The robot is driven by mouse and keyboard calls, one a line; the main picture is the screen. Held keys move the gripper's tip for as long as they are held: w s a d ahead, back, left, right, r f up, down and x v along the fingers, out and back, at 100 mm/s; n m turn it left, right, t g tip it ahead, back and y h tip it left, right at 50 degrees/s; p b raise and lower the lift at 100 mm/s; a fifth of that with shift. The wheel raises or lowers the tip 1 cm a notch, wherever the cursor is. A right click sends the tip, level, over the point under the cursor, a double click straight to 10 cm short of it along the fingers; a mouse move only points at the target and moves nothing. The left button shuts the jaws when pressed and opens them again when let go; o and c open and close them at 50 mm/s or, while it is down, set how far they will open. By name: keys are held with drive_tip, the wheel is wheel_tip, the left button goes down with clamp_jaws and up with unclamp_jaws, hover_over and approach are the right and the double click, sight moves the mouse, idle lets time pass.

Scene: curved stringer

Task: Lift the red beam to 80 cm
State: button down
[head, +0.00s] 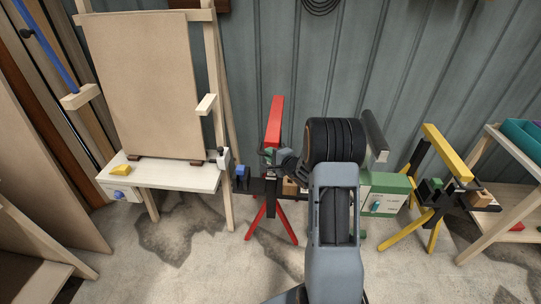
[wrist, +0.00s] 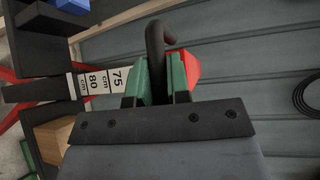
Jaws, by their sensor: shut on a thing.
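The red beam (head: 275,120) shows in the head view just left of my arm, on a stand with red splayed legs (head: 284,222). A red part (wrist: 187,66) shows behind the green fingers in the wrist view. My gripper (wrist: 157,82) is shut on a dark curved handle (wrist: 155,40) between its green fingers. In the head view my gripper (head: 272,158) is at the lower end of the red beam, partly hidden. A white height scale (wrist: 100,80) marked 75 cm and 80 cm lies left of the fingers in the wrist view; its exact reading is unclear.
An easel with a brown board (head: 145,85) and a white shelf (head: 180,177) stands at left. A green and white box (head: 383,195) is behind my arm. A stand with a yellow beam (head: 445,152) and a wooden shelf unit (head: 500,210) are at right. A corrugated wall closes the back.

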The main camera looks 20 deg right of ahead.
drive_tip(key=shift+r, duration=0.1)
drive_tip(key=c, duration=1.1)
unclamp_jaws()
drive_tip(key=shift+s, duration=0.1)
drive_tip(key=p+v, duration=0.1)
drive_tip(key=v, duration=1.2)
drive_tip(key=shift+s+d, duration=0.15)
drive_tip(key=shift+s, duration=0.1)
